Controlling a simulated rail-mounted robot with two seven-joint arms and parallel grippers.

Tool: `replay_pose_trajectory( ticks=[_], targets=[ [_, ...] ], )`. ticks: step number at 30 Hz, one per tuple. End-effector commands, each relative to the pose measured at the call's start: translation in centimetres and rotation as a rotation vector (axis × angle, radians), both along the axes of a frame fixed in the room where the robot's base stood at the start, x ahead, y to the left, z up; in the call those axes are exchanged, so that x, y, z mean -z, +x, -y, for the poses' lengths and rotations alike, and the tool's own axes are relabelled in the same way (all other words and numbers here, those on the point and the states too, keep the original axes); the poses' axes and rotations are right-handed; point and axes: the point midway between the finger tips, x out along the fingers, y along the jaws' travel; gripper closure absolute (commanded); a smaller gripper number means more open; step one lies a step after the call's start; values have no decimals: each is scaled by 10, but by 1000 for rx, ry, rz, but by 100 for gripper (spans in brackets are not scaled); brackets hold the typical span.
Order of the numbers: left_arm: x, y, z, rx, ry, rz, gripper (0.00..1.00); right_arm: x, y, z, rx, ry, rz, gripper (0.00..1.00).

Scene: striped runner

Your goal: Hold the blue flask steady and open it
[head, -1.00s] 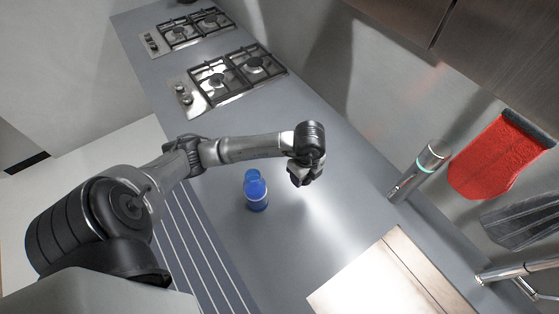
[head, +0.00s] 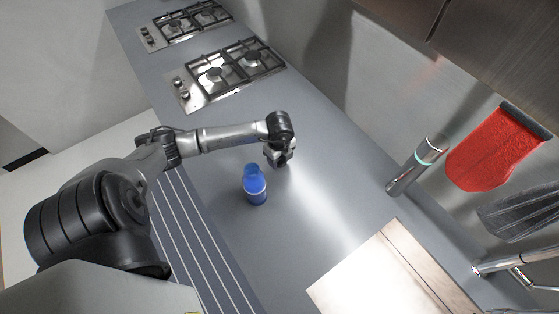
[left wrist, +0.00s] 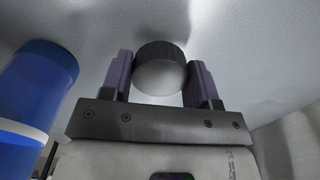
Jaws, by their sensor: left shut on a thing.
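The blue flask (head: 256,191) stands upright on the grey counter, with a paler blue top and a light band. It also shows at the left edge of the left wrist view (left wrist: 42,75), beside my fingers and apart from them. My left gripper (head: 279,158) is just behind and to the right of the flask. In the left wrist view its two purple fingers (left wrist: 160,75) are shut on a small round cap (left wrist: 160,52) with a dark side and a pale face. My right gripper is in neither view.
A striped runner (head: 190,222) lies left of the flask. Two gas hobs (head: 225,73) are at the far end. A grey cylinder with a lit ring (head: 418,165) stands to the right, before a hanging red cloth (head: 490,150). A pale board (head: 385,280) lies at front right.

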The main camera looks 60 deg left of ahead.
Motion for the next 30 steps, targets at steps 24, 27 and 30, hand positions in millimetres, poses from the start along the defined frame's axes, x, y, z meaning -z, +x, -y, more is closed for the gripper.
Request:
replay_pose_trajectory(
  ticks=[24, 27, 30],
  targets=[
    [26, 0, 0, -1, 0, -1, 24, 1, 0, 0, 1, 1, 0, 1],
    [26, 0, 0, 0, 0, -1, 19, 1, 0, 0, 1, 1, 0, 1],
    [26, 0, 0, -1, 0, -1, 19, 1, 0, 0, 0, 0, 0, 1]
  ],
)
